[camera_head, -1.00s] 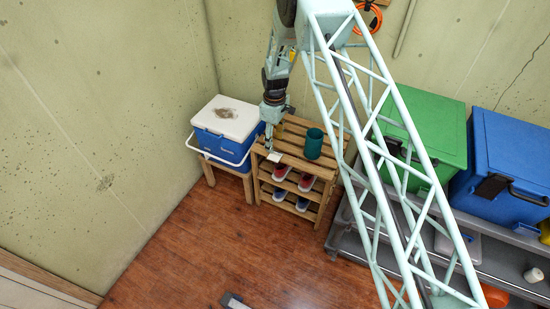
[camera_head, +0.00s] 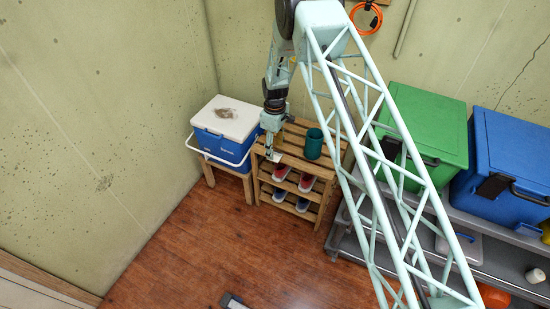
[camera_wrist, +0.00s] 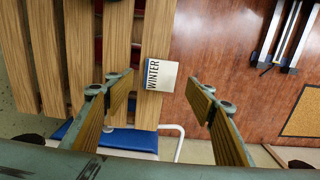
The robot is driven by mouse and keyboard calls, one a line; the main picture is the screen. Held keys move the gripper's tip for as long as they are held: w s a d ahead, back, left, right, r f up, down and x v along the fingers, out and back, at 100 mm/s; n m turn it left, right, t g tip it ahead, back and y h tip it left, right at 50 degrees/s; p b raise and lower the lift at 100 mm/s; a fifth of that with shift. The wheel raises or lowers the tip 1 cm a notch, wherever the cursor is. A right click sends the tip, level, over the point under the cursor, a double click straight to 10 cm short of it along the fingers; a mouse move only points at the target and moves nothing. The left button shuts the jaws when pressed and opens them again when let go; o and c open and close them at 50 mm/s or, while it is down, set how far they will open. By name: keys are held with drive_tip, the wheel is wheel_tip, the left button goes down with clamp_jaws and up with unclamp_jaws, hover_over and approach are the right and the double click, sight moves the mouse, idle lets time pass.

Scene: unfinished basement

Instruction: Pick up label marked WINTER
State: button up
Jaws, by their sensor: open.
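The WINTER label (camera_wrist: 160,75) is a small white card with dark lettering and a blue edge, at the edge of the slatted wooden rack (camera_wrist: 47,50). In the head view the label (camera_head: 277,158) is a small pale patch at the rack's front left top edge, partly covered by my gripper. My gripper (camera_wrist: 160,78) is open, with one finger on each side of the label in the wrist view. The fingers look apart from the label, and nothing is held. The height gap between the fingertips and the label is hard to tell.
A teal cup (camera_head: 314,143) stands on the rack top, right of my gripper. Shoes (camera_head: 306,183) sit on the shelves below. A blue cooler with a white lid (camera_head: 228,117) stands close on the left. Green (camera_head: 430,130) and blue (camera_head: 505,165) bins are at right. Open floor lies in front.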

sight(275, 156)
drive_tip(key=shift+f, duration=1.75)
drive_tip(key=shift+f+b, duration=0.2)
drive_tip(key=shift+b, duration=0.3)
drive_tip(key=shift+c, duration=0.4)
drive_tip(key=shift+s+d, duration=0.1)
drive_tip(key=c, duration=0.8)
